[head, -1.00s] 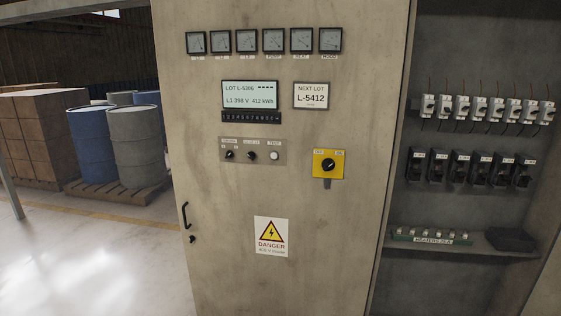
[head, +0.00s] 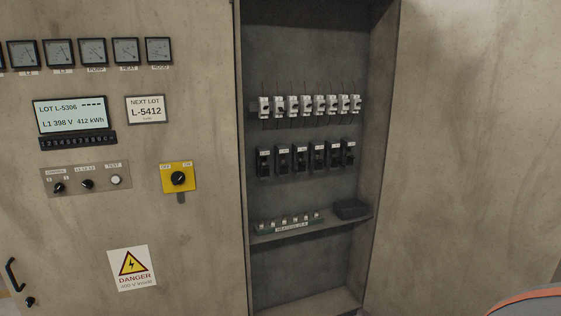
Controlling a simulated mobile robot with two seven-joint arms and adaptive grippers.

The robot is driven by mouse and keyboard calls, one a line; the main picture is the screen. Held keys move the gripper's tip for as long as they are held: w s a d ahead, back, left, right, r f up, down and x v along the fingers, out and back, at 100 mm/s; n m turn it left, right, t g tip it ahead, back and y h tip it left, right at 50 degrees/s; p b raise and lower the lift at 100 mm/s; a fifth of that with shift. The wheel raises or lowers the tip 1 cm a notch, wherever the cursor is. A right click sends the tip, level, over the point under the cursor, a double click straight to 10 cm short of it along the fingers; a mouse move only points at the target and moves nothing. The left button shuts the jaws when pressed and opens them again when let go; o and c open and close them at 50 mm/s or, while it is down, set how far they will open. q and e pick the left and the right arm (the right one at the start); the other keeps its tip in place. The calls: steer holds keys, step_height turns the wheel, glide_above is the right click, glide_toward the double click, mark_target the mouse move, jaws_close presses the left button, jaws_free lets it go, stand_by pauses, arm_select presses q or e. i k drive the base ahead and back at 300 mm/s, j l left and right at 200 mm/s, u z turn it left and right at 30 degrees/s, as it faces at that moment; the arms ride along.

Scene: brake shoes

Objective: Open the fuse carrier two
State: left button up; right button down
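A row of black fuse carriers (head: 301,160) is mounted on the back wall of the open cabinet bay, in the middle of the head view. The second carrier from the left (head: 284,160) stands upright in line with the others and looks closed. The carriers' labels are too small to read. Neither of my grippers is in view, so nothing shows near the carriers.
A row of white breakers (head: 306,105) sits above the carriers. A yellow rotary switch (head: 179,178) is on the left panel. A rounded orange-edged shape is at lower right.

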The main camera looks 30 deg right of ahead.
mark_target(282, 167)
steer(key=z, duration=1.2)
